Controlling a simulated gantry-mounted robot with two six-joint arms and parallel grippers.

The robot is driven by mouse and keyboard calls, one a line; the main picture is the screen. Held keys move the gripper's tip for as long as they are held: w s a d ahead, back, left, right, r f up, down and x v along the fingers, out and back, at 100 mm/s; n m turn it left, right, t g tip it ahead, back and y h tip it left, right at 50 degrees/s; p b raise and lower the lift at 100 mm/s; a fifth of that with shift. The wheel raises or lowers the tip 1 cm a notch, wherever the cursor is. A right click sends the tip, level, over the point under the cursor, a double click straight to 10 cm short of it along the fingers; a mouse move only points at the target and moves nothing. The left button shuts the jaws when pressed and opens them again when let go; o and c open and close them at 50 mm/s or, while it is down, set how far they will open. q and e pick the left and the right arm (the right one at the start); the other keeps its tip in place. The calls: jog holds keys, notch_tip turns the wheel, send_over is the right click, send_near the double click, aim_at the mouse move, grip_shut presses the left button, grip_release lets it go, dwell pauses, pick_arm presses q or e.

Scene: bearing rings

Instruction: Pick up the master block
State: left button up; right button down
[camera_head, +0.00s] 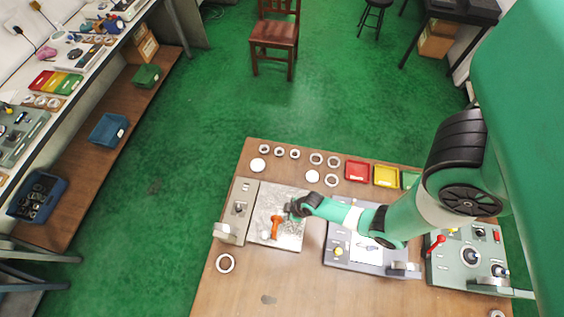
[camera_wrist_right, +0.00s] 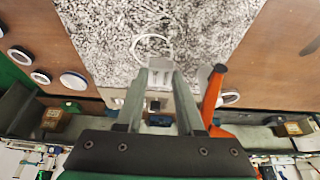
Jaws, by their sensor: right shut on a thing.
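My right gripper (camera_head: 291,210) is low over the speckled grey plate (camera_head: 266,206), beside an orange handle (camera_head: 275,226). In the right wrist view, the gripper's fingers (camera_wrist_right: 160,68) are closed around a small pale grey block (camera_wrist_right: 160,64), which I take to be the master block. The fingers hide much of it, and I cannot tell whether it touches the plate. A thin ring outline (camera_wrist_right: 152,38) shows on the plate just past the fingertips. The orange handle (camera_wrist_right: 212,92) stands to the right of the fingers. My left gripper is not in view.
Several bearing rings (camera_head: 279,152) and white discs (camera_head: 312,176) lie at the table's back. Red (camera_head: 357,170) and yellow (camera_head: 386,175) trays stand to their right. A grey panel (camera_head: 340,250) and a green-grey control box (camera_head: 470,262) sit right of the plate. The front table is mostly clear.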

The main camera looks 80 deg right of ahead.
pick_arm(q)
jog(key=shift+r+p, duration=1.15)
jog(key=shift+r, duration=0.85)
pick_arm(e)
jog(key=s+a+r, duration=0.7)
jog(key=s+a, duration=0.1)
jog(key=shift+s+r, duration=0.25)
jog(key=shift+r, duration=0.05)
jog(key=shift+a, duration=0.15)
